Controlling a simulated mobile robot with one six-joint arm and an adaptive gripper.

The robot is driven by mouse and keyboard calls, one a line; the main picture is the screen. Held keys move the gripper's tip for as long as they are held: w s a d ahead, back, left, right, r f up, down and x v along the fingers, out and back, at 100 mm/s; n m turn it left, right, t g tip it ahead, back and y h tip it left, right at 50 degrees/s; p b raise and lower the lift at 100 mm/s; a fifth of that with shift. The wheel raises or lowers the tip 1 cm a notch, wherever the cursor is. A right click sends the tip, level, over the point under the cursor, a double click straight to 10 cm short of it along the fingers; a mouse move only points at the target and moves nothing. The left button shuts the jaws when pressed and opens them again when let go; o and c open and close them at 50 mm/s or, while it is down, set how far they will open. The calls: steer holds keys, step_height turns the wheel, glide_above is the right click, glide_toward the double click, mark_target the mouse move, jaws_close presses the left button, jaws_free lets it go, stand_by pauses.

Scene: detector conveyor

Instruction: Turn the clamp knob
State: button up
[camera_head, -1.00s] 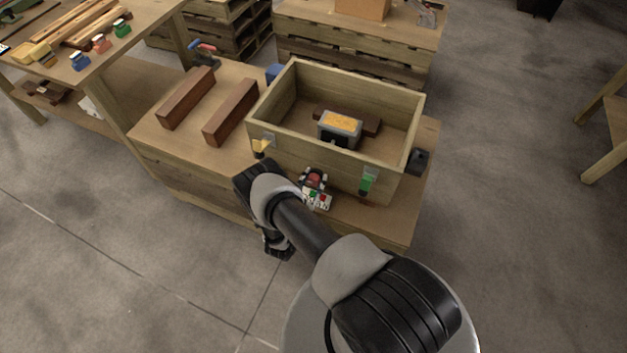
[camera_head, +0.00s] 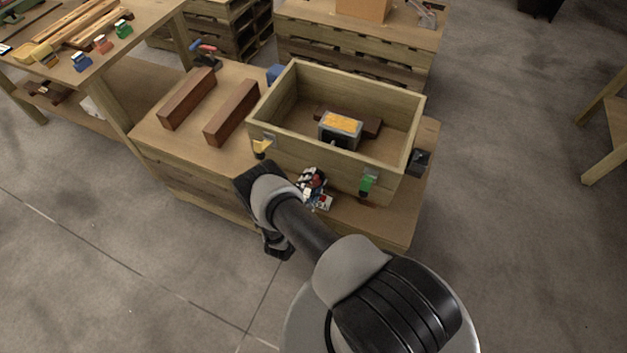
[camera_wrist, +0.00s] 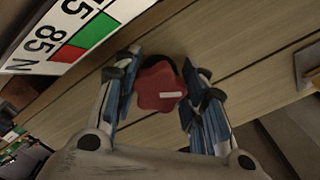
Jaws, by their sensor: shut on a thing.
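The clamp knob (camera_wrist: 160,88) is red and lobed, with a white mark on its face. In the wrist view it sits between the two fingers of my gripper (camera_wrist: 158,92), which is shut on it. In the head view my gripper (camera_head: 313,182) is at the front wall of the wooden box, partly behind my arm, and it hides the knob there. A white label panel (camera_wrist: 75,32) with green and red blocks and numbers lies beside the knob; in the head view it shows just below my gripper (camera_head: 325,202).
The wooden box (camera_head: 300,153) holds a grey block with a yellow top (camera_head: 341,125). A yellow latch (camera_head: 262,147) and a green latch (camera_head: 369,184) flank my gripper on the box front. Two brown bars (camera_head: 231,112) lie on the bench at left.

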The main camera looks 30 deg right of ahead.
steer(key=m, duration=0.4)
steer(key=shift+r+m+p, duration=0.1)
steer(key=shift+m+p, duration=0.2)
steer(key=shift+p, duration=0.1)
steer(key=shift+m+p, duration=0.45)
steer(key=shift+m, duration=1.85)
steer(key=o, duration=1.1)
steer(key=shift+a, duration=0.1)
steer(key=v, duration=1.2)
